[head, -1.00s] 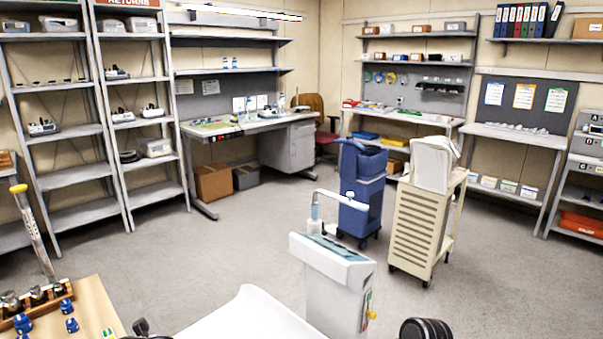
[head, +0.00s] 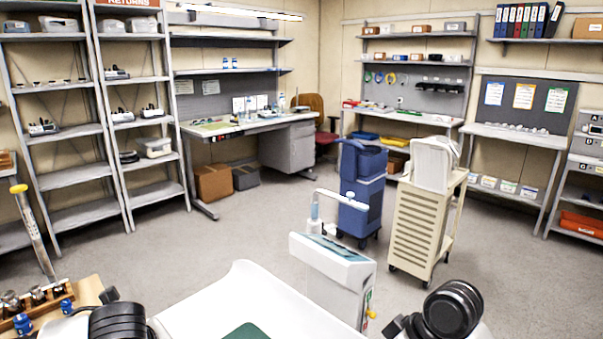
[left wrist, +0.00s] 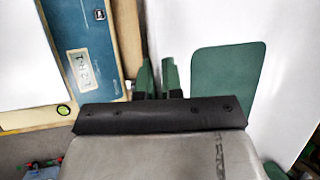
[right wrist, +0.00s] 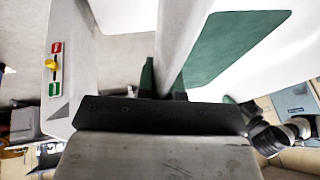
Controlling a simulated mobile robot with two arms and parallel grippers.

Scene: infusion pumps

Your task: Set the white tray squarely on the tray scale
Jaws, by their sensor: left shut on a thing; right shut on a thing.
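The white tray (head: 250,292) is at the bottom centre of the head view, with a green pad (head: 246,331) on its floor. My left gripper (left wrist: 158,75) is shut on one edge of the tray, and the green pad (left wrist: 226,78) shows beside its fingers. My right gripper (right wrist: 163,78) is shut on the opposite edge, with the rim between its green fingers. Beyond the tray stands a white device (head: 334,270) with a sloped top; I cannot tell whether it is the tray scale. What lies under the tray is hidden.
A wooden board (head: 88,292) with metal pieces and blue-capped items is at the lower left. A blue cart (head: 361,190) and a beige cart (head: 420,225) stand beyond the white device. Shelves and benches line the walls, with open floor (head: 235,230) between.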

